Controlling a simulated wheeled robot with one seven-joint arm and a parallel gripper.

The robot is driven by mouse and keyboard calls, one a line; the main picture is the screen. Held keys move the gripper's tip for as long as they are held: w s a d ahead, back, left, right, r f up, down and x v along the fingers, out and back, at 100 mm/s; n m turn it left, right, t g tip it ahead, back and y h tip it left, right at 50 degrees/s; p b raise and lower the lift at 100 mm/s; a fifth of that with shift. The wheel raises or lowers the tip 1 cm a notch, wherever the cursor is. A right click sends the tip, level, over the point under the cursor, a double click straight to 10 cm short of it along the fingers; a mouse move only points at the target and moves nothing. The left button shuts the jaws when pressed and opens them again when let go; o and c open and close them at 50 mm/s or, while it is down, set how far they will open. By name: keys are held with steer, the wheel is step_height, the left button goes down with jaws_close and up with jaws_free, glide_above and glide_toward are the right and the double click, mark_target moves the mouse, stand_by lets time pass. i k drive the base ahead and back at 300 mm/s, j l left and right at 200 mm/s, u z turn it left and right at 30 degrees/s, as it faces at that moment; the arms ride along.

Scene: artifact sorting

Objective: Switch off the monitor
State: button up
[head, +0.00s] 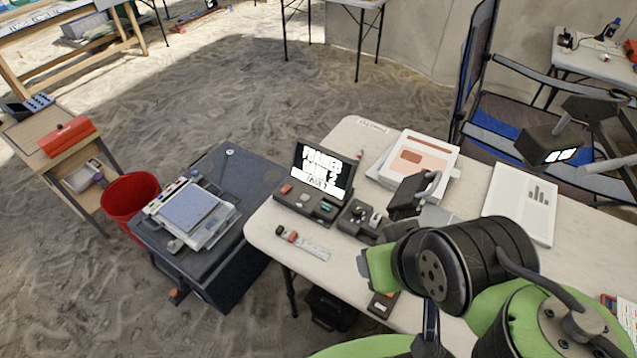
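The monitor (322,168) is a small dark screen on the left part of the white table. It is lit and shows bold white lettering with a white strip below. It stands on a dark control base (305,203) with a red button (286,188) at its left and a green one (326,207) further right. My green and black arm reaches over the table's front edge, to the right of and nearer than the monitor. I cannot pick out my gripper or its fingers. No part of my arm touches the monitor.
A dark box with knobs (360,218) sits right of the monitor. A ruler (312,248) lies in front. Papers (425,155) and a white board (519,203) lie behind and right. A dark cabinet (250,177) and red bucket (131,198) stand left.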

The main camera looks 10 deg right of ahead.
mark_target(287, 188)
steer(key=i+j+u, duration=0.15)
steer(key=j+u, duration=0.15)
steer(key=i+j+u, duration=0.15)
steer(key=j+u, duration=0.2)
steer(key=i+j+u, duration=0.3)
steer(key=l, duration=0.1)
